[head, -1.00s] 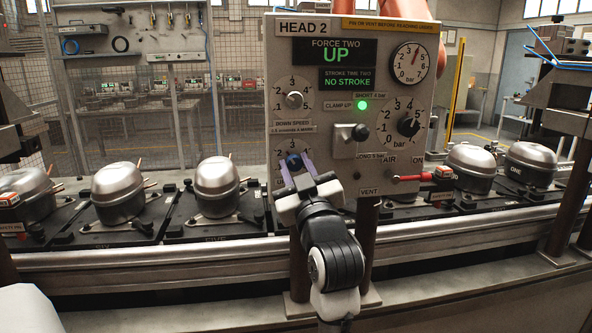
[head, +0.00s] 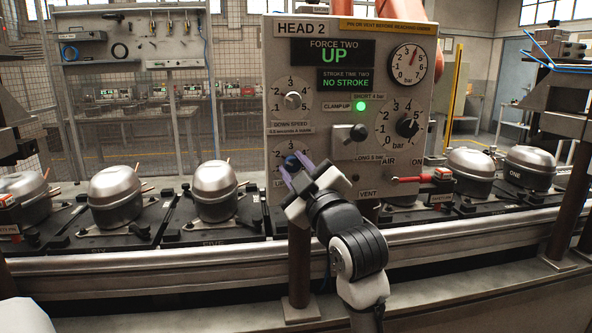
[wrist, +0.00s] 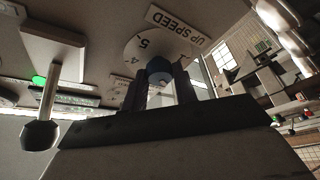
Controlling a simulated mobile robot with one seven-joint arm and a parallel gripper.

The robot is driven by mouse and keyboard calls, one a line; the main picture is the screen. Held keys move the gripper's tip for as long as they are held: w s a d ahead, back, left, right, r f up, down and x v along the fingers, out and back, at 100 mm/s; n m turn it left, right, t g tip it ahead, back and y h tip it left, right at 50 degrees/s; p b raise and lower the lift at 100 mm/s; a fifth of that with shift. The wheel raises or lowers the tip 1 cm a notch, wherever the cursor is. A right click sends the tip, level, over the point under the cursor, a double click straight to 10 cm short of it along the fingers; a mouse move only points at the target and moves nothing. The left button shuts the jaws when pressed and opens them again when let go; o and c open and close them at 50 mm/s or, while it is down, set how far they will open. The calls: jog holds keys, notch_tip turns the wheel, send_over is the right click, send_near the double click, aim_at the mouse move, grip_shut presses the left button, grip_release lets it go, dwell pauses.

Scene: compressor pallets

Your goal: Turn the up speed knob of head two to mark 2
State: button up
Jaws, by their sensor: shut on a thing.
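The HEAD 2 panel (head: 350,85) stands upright in front of me. The up speed knob (head: 292,163), dark blue, is on its dial at the panel's lower left. It also shows in the wrist view (wrist: 159,68), below the UP SPEED label (wrist: 174,24). My gripper (head: 293,167) is shut on the knob, one finger on each side. I cannot read the knob's pointer.
The down speed knob (head: 291,100) is just above. A clamp lever (head: 358,132) sticks out right of my gripper, and a red-handled air valve (head: 407,180) is farther right. Compressors on pallets (head: 215,191) line the conveyor rail (head: 150,252) on both sides.

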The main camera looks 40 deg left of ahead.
jog(key=o, duration=1)
jog(key=shift+c, duration=0.2)
jog(key=b+v, duration=0.2)
jog(key=v, duration=1.2)
jog(key=shift+b, duration=0.35)
jog(key=shift+a, duration=0.15)
